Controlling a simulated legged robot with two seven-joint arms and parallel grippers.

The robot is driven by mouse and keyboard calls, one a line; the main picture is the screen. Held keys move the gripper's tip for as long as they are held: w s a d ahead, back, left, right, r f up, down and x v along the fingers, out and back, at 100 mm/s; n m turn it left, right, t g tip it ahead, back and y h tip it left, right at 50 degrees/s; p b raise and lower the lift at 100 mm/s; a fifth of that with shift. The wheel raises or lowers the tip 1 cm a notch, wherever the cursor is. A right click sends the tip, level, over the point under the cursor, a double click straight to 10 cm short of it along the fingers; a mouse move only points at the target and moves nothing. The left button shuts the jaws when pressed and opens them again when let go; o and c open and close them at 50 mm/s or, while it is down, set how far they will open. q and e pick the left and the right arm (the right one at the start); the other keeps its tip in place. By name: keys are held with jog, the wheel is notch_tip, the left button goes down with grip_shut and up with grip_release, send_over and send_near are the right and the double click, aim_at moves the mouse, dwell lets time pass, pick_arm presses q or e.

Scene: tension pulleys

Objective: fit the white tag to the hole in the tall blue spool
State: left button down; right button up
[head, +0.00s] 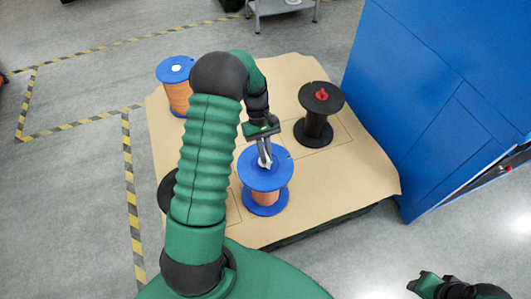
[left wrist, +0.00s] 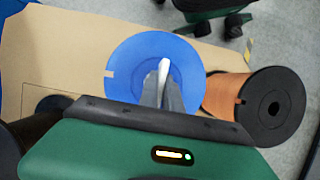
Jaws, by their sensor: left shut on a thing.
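The near blue spool (head: 282,178), wound with copper-coloured wire, stands upright at the front of the brown mat; its blue top flange (left wrist: 125,60) fills the middle of the left wrist view. My left gripper (head: 265,160) points down over the middle of this flange. It is shut on the white tag (left wrist: 163,68), which shows as a pale sliver between the fingertips. The tag's lower end and the spool's hole are hidden by the fingers, so I cannot tell how deep the tag sits. My right gripper (head: 428,285) is at the bottom right, away from the spools; its jaw state is unclear.
Another blue spool (head: 165,75) with a white piece in its top stands at the back left. A black spool (head: 311,105) with a red tag stands right. Another black spool (head: 164,192) is partly behind my left arm. A blue panel (head: 430,90) borders the brown mat (head: 345,190).

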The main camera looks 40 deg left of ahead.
pick_arm(q)
jog(key=shift+f, duration=0.1)
dwell(0.4)
jog(key=shift+f+b, duration=0.35)
jog(key=shift+f, duration=0.65)
jog(key=c, duration=1.5)
grip_release()
jog(key=shift+f, duration=0.1)
jog(key=shift+o, duration=0.2)
jog(key=p+v, duration=0.3)
jog(key=v, duration=1.3)
jog(key=shift+a+r, duration=0.2)
jog(key=shift+r, duration=0.2)
